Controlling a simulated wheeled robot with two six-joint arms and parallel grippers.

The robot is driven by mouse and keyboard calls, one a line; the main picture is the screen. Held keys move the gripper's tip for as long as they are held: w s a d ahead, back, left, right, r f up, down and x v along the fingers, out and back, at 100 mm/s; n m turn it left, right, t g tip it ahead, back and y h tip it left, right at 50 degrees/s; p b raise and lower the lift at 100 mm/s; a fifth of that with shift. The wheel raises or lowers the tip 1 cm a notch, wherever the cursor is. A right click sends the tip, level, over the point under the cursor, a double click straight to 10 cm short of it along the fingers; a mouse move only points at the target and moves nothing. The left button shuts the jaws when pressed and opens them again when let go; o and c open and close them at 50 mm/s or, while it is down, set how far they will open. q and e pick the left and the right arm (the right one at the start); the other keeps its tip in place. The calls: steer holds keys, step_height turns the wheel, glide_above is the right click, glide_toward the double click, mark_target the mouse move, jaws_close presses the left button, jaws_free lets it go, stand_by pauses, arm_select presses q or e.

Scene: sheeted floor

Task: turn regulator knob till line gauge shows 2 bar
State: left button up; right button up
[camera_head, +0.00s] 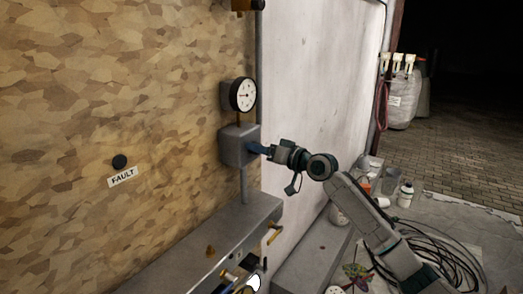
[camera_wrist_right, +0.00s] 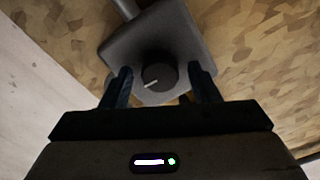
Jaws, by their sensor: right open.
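The regulator box (camera_head: 236,146) is a grey block on a vertical pipe on the wall, below the round white line gauge (camera_head: 243,95). The gauge has a dark rim; its needle reading is too small to tell. In the right wrist view the black round regulator knob (camera_wrist_right: 159,71) sits on the box face, with a pale pointer mark toward its lower left. My right gripper (camera_head: 258,149) is at the front of the box. In the wrist view its two fingers (camera_wrist_right: 161,85) are open, one on each side of the knob with gaps between. My left gripper is not in view.
A grey ledge (camera_head: 205,250) with brass fittings runs below the box. A FAULT label (camera_head: 122,177) and black button (camera_head: 119,162) are on the wall at left. Cables (camera_head: 440,255) and a white bottle (camera_head: 405,195) lie on the floor at right.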

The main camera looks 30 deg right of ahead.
arm_select(q)
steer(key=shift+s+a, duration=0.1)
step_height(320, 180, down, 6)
steer(key=b, duration=0.7)
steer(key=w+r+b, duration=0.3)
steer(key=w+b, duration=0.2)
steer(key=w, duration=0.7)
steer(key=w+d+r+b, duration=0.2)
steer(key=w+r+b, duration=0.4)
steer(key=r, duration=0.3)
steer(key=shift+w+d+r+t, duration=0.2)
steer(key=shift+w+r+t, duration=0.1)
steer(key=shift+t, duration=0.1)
arm_select(e)
steer(key=v, duration=1)
steer(key=shift+s+d, duration=0.15)
steer(key=shift+s, duration=0.15)
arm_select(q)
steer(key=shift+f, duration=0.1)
arm_select(e)
steer(key=shift+f, duration=0.1)
